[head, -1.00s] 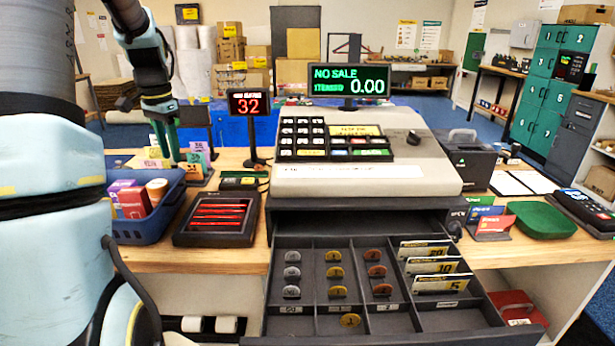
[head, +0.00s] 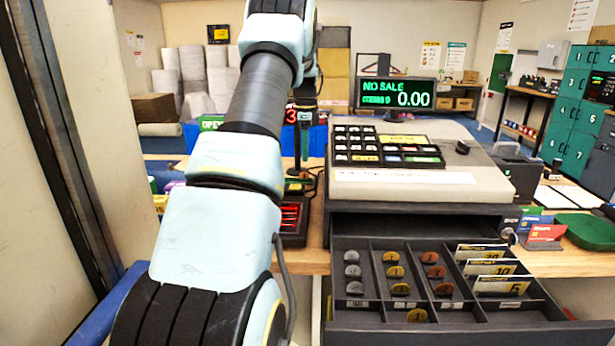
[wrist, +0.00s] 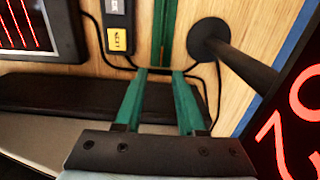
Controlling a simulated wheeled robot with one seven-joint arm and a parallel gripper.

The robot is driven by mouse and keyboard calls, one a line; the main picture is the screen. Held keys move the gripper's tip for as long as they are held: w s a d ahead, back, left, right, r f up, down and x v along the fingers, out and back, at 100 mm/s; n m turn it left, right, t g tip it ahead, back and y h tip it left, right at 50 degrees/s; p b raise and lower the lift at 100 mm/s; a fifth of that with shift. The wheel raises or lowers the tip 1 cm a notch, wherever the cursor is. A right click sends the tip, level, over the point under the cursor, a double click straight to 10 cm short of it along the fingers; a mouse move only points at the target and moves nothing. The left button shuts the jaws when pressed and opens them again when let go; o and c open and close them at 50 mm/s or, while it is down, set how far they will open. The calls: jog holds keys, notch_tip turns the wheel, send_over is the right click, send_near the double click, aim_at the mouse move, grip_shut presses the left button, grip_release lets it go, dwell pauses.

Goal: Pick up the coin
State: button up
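Several coins stand in the compartments of the open cash drawer (head: 450,330) in the head view: silver coins (head: 352,271) at the left, gold coins (head: 396,272) beside them, and copper coins (head: 435,271) further right. The frames do not single out one coin. My gripper (wrist: 159,73) is open and empty in the wrist view, its green fingers pointing at the wooden counter. In the head view it is partly hidden, behind and left of the register, near the small red display. No coin shows in the wrist view.
The register (head: 410,180) stands above the drawer, with banknotes (head: 495,268) at the drawer's right. In the wrist view, the display (wrist: 295,130) and its post (wrist: 240,65) are close right of my gripper. A button device (wrist: 118,30) and cables lie near the fingers.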

aim_at(304, 176)
jog(key=shift+a+f+p, duration=0.15)
jog(key=shift+f+p, duration=0.5)
jog(key=shift+f, duration=0.9)
jog(key=shift+a+f+p, duration=0.1)
jog(key=shift+f+p, duration=0.5)
jog(key=shift+f, duration=0.95)
grip_shut()
